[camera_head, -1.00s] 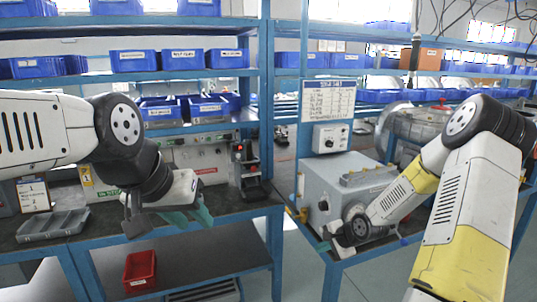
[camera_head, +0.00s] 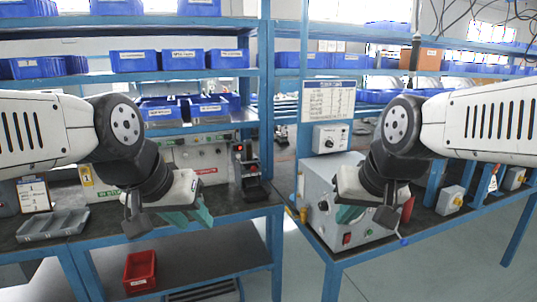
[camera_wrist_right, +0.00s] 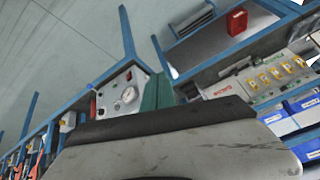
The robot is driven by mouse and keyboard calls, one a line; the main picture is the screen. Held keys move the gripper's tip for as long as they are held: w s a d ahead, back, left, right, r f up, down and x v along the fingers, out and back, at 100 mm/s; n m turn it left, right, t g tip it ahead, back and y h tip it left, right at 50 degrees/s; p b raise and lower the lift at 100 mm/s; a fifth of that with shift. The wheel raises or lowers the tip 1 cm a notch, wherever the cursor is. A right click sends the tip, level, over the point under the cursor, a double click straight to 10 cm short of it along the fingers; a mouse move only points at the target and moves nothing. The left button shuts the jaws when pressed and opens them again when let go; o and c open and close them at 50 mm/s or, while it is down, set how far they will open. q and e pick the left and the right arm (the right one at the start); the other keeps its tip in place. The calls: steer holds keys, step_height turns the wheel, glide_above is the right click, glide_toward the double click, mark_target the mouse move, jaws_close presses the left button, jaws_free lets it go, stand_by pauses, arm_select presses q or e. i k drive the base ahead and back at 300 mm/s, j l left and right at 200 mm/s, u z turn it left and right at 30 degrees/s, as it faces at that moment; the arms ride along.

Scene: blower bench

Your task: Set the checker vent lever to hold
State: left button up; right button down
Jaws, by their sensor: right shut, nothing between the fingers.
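The checker is a grey box (camera_head: 325,205) on the right bench, with a dial and a red and a green button on its front. The wrist view shows its front with the gauge (camera_wrist_right: 127,95).
A white sign (camera_head: 328,100) and a small control box (camera_head: 331,138) stand above the checker. A red bin (camera_head: 140,271) is on the left lower shelf, and a grey tray (camera_head: 53,225) lies on the left bench. Open floor lies in front of the right bench.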

mark_target(404, 243)
steer(key=z, duration=1.25)
